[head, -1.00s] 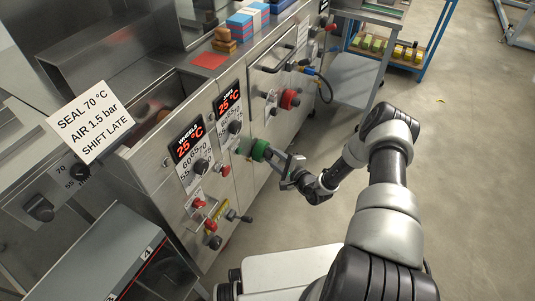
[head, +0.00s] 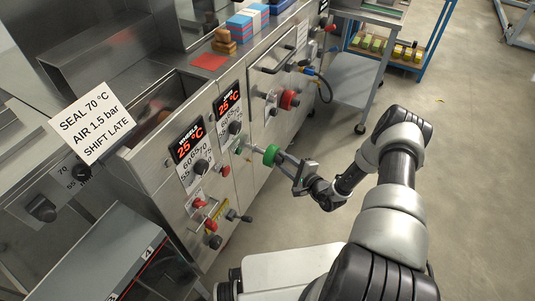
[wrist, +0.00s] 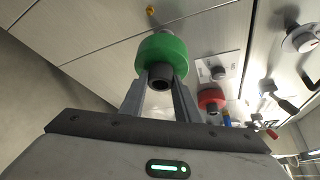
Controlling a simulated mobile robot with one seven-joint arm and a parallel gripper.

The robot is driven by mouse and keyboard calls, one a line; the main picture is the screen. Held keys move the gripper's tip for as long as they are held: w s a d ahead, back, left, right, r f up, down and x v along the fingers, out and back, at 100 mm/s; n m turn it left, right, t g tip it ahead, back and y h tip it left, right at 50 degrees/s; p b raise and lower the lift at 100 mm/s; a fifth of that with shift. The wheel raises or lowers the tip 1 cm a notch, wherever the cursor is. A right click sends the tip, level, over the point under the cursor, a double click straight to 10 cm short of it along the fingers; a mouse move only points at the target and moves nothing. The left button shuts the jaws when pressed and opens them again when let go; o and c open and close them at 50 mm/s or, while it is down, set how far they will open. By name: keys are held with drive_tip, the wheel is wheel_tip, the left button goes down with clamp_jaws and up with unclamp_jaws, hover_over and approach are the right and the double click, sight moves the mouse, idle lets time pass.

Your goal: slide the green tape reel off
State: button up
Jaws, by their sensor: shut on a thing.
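The green tape reel (head: 270,154) is in front of the machine's front panel, at the end of my arm. My gripper (head: 282,158) is shut on the reel's dark core, on the side away from the panel. In the wrist view the two fingers (wrist: 160,80) close on the grey core, and the green reel (wrist: 172,45) sits just beyond their tips.
A red reel (head: 289,99) sits further along the panel, with a blue fitting and a hose near it. Knobs and a 25 °C display (head: 188,143) are left of the green reel. The floor (head: 480,180) to the right is clear.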

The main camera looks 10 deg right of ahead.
drive_tip(key=shift+s+d, duration=0.75)
drive_tip(key=shift+d, duration=0.3)
drive_tip(key=shift+s+d, duration=0.75)
drive_tip(key=shift+d, duration=0.3)
